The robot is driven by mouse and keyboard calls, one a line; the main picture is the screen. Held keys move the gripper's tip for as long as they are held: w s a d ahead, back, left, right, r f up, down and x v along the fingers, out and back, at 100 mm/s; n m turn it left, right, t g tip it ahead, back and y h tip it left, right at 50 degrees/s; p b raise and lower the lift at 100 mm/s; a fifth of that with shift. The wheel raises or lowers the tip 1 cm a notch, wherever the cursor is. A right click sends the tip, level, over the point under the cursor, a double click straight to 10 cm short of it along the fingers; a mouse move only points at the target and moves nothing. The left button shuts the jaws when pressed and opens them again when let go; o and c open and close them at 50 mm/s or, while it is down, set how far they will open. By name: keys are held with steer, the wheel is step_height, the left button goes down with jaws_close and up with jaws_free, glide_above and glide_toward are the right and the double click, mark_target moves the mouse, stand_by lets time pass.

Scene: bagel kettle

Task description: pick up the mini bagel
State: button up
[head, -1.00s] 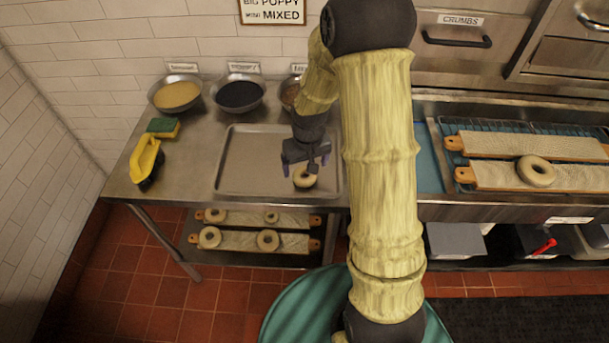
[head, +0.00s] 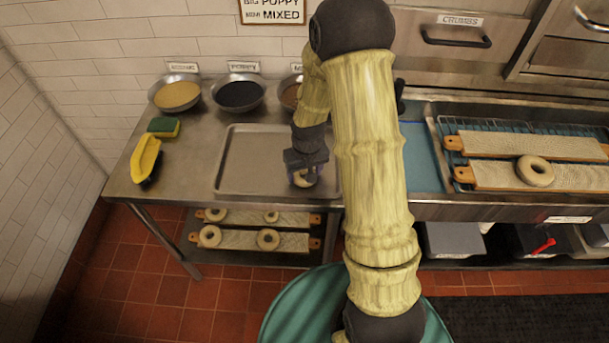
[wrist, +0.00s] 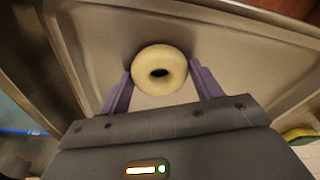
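A pale ring-shaped mini bagel (head: 301,181) lies on the right part of the metal tray (head: 235,190), partly hidden under my gripper (head: 306,173) in the head view. In the wrist view, the mini bagel (wrist: 159,56) shows whole, with its dark hole facing the camera. The two purple fingers of my gripper (wrist: 160,78) stand apart, one on each side of the bagel's near part. Narrow gaps seem to show between fingers and bagel, so the gripper is open; I cannot tell whether either finger touches.
Bowls of seeds (head: 238,95) stand behind the tray. Boards with bagels (head: 240,240) rest on the lower shelf. Another bagel (head: 535,171) sits on a board at right.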

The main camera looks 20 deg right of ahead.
steer(key=c, duration=0.5)
steer(key=shift+o, duration=0.2)
steer(key=shift+r, duration=0.1)
step_height(320, 180, up, 10)
stand_by(0.4)
steer(key=d+f+m, duration=0.1)
steer(key=d+f, duration=0.1)
steer(key=d+f+m, duration=0.1)
steer(key=d+f, duration=0.1)
steer(key=d+f+m, duration=0.2)
steer(key=d, duration=0.1)
steer(key=shift+w, duration=0.3)
steer(key=shift+w+a, duration=0.1)
